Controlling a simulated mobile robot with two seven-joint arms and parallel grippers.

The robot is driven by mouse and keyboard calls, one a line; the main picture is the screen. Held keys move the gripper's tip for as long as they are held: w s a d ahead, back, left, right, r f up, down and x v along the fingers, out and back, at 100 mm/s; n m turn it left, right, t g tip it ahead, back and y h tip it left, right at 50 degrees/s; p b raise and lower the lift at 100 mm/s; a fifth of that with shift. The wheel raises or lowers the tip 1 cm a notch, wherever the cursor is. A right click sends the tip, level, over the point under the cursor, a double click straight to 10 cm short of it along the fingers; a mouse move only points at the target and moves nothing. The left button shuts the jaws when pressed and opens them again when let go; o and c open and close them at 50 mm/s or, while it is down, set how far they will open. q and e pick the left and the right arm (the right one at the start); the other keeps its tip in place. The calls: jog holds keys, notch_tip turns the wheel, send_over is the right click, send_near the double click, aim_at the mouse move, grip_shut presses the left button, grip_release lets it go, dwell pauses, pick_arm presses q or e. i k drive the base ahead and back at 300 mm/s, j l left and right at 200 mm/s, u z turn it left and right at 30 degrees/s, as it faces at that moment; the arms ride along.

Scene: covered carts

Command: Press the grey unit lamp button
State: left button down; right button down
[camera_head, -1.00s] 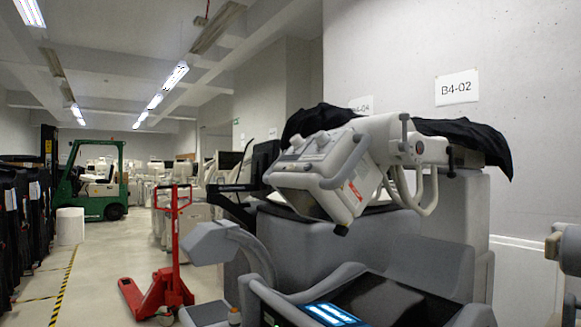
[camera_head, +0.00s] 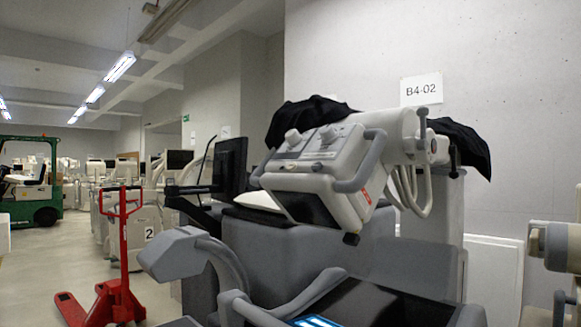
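A grey and white medical unit (camera_head: 330,245) stands in front of me, right of the middle. Its pale boxy head (camera_head: 325,180) is tilted and has round knobs (camera_head: 292,136), a small panel and a grey handle (camera_head: 352,182). A lit blue screen (camera_head: 315,322) shows at the bottom edge, on the near grey part. I cannot make out which control is the lamp button, or whether any lamp is lit. Neither gripper can be made out in view.
Black cloth (camera_head: 300,120) drapes over the unit's top. A red pallet jack (camera_head: 120,265) stands left of it, with a green forklift (camera_head: 30,185) farther back. A dark monitor (camera_head: 230,165) is behind the unit. A beige machine part (camera_head: 560,250) juts in at right. Floor is open at left.

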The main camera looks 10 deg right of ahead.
aim_at(292, 167)
jog(key=i+j+z, duration=0.2)
jog(key=j, duration=0.15)
jog(key=i+j+z, duration=0.15)
jog(key=j, duration=0.2)
jog(key=i+j+z, duration=0.2)
jog(key=j, duration=0.2)
jog(key=j+z, duration=0.2)
jog(key=j, duration=0.2)
